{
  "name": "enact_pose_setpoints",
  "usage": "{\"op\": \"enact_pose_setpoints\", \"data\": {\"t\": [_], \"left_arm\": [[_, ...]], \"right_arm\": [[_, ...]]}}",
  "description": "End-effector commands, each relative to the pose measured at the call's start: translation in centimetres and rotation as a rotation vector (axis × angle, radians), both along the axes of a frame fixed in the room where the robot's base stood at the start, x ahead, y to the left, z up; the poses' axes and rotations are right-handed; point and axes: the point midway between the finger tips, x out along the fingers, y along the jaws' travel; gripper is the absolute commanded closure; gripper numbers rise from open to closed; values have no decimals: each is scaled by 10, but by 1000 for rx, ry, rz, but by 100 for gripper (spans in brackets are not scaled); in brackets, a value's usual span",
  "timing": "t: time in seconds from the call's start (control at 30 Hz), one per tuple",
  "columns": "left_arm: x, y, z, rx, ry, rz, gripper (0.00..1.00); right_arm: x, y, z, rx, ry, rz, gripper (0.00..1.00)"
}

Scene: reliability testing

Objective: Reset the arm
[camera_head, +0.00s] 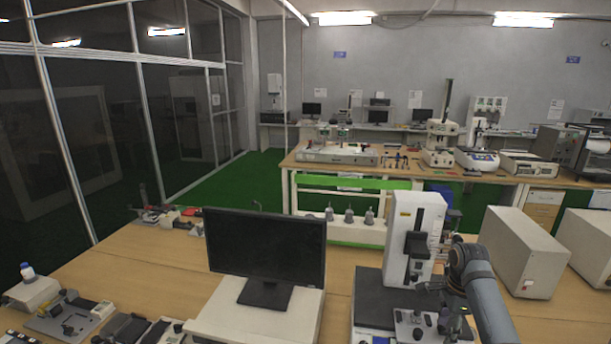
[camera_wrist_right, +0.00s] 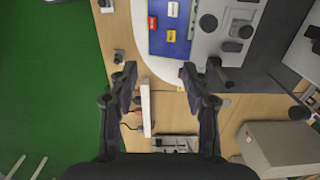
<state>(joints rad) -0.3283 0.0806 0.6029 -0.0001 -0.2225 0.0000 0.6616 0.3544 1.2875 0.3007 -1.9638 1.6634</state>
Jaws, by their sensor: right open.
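My right arm (camera_head: 485,295) comes in from the lower right in the head view. It is bent, and its gripper (camera_head: 432,288) is in front of the white and dark testing machine (camera_head: 425,225). In the right wrist view my right gripper (camera_wrist_right: 159,78) has its two dark fingers spread apart with nothing held between them. Below the fingers are the wooden table (camera_wrist_right: 178,103) and a narrow white piece (camera_wrist_right: 147,108). My left arm and gripper are not in view.
A monitor (camera_head: 267,247) stands on a white case to the left. Grey box-shaped units (camera_head: 523,252) stand to the right of my arm. A blue panel with small labels (camera_wrist_right: 170,28) lies ahead in the wrist view. Green floor (camera_wrist_right: 50,80) shows beside the table.

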Motion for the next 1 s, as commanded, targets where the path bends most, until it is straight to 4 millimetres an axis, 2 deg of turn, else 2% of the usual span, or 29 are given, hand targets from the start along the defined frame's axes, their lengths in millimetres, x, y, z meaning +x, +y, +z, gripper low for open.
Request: {"op": "enact_pose_setpoints", "data": {"t": [0.13, 0.3, 0.47, 0.57, 0.73, 0.87, 1.0], "left_arm": [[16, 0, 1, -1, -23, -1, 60], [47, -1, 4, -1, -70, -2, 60], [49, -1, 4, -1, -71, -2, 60], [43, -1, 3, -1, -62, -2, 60], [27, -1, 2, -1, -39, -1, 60], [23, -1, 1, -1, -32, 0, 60], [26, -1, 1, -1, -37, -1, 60]], "right_arm": [[-9, 7, -16, -18, -8, 95, 52], [-24, 19, -37, -45, -23, 255, 52], [-46, 34, -61, -77, -42, 459, 52], [-67, 46, -77, -103, -56, 620, 52], [-113, 71, -100, -151, -87, 947, 52], [-152, 89, -106, -194, -112, 1197, 52], [-187, 103, -103, -239, -133, 1412, 52]]}}
